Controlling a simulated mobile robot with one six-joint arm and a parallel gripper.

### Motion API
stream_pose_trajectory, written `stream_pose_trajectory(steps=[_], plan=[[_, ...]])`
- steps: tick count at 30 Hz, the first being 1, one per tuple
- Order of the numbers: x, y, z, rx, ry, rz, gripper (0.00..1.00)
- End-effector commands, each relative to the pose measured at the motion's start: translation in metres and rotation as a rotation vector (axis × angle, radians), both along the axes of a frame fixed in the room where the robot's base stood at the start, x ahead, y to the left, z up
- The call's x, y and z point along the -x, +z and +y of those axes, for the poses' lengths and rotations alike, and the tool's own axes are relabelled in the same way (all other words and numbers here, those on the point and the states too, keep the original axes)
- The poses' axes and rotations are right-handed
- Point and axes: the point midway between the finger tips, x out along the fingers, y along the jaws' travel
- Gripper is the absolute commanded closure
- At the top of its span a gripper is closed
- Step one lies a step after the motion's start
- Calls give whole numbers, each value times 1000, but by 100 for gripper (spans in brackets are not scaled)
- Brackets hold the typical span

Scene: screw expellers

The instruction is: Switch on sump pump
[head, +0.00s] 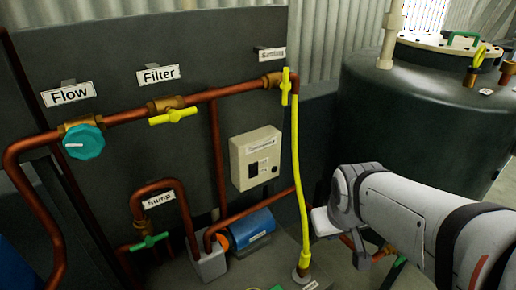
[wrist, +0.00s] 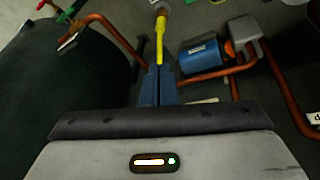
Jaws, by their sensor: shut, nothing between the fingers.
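A beige control box (head: 257,157) with a small label and a dark switch is fixed to the grey panel in the head view. The label is too small to read, and the switch's position cannot be told. Below it lies a blue pump (head: 252,228) with an orange end, joined to copper pipe; the pump also shows in the wrist view (wrist: 203,53). My gripper (wrist: 159,72) is shut and empty, its blue-grey fingers together near the yellow hose in the wrist view. In the head view my arm reaches in from the right, with its fingers not clearly visible.
A yellow hose (head: 298,180) hangs right of the box, close to my arm. Copper pipes carry a teal Flow knob (head: 84,142), a yellow Filter valve (head: 173,116) and a green Sump valve (head: 150,241). A large dark tank (head: 425,115) stands at right.

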Motion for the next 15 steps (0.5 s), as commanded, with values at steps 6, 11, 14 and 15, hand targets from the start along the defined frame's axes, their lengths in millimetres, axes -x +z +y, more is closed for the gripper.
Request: stream_pose_trajectory(steps=[6,11,14,15], plan=[[-82,-36,-17,214,319,-214,100],[-135,-54,-15,365,576,-377,100],[-164,-65,-10,465,726,-482,100],[-174,-70,-6,501,791,-525,100]])
